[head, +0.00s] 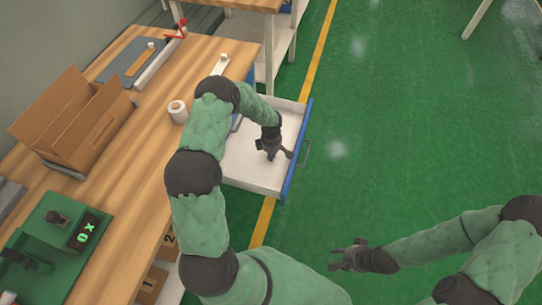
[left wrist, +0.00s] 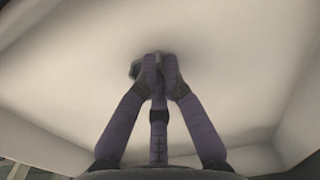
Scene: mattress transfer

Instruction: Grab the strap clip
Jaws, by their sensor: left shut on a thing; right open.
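My left gripper (head: 272,152) reaches down into the open white drawer (head: 250,166) with a blue front. In the left wrist view, the fingers of my left gripper (left wrist: 158,72) are closed together just above the drawer floor. A small dark piece (left wrist: 136,69), which looks like the strap clip, shows at the fingertips and is mostly hidden by them. In the head view the clip cannot be made out. My right gripper (head: 340,258) is open and empty over the green floor.
The drawer extends from a wooden workbench (head: 118,160). Drawer walls surround my left gripper. The floor (head: 420,120) to the right is clear.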

